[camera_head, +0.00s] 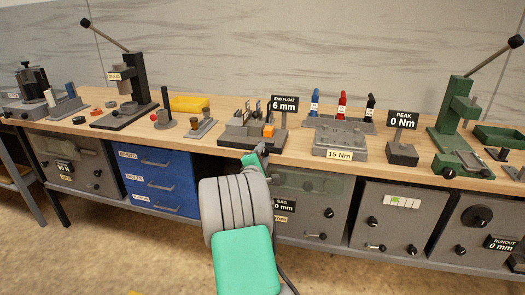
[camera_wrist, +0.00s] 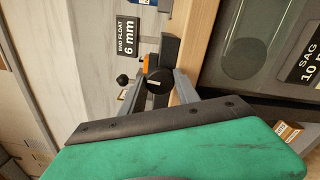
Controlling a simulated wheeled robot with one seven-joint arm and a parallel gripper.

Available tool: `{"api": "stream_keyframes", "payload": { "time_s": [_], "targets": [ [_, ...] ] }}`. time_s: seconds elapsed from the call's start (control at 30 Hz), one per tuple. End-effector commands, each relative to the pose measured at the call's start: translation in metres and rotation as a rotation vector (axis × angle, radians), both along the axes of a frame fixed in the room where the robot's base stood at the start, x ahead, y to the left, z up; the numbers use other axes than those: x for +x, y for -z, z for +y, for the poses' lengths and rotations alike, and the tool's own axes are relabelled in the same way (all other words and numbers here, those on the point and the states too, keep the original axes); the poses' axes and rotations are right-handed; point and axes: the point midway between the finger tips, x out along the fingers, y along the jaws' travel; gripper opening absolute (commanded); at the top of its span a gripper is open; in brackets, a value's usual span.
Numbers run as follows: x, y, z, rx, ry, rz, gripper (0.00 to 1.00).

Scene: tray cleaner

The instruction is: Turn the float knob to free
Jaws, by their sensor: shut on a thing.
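The float knob (camera_wrist: 154,88) is a round black dial with a pale mark on its face, seen in the wrist view at the front of the end float fixture. My gripper (camera_wrist: 158,78) has its two grey fingers on either side of the knob, shut on it. In the head view my gripper (camera_head: 259,150) is at the front edge of the fixture (camera_head: 236,140) and hides the knob. The END FLOAT sign (camera_head: 285,104) reads 6 mm; it also shows in the wrist view (camera_wrist: 128,37). I cannot read any setting label at the knob.
An orange block (camera_head: 268,130) sits on the fixture close to my gripper. A grey 15 Nm block (camera_head: 340,141) stands to the right, then the PEAK 0 Nm sign (camera_head: 403,120). Below the bench edge are blue drawers (camera_head: 158,180) and grey panels with knobs.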

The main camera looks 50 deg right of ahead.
Motion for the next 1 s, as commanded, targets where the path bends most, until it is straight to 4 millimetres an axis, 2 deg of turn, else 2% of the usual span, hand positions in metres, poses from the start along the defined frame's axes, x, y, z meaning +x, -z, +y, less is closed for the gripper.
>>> {"api": "stream_keyframes", "payload": {
  "time_s": [0.3,0.8,0.83,1.0],
  "targets": [
    [-0.0010,-0.0034,-0.0014,-0.047,0.004,0.101,0.00],
    [-0.0011,-0.0028,-0.0016,-0.055,0.004,0.116,0.00],
    [-0.0011,-0.0028,-0.0016,-0.055,0.004,0.116,0.40],
    [0.0002,-0.0018,-0.0002,-0.053,0.001,0.116,0.54]
  ]
}}
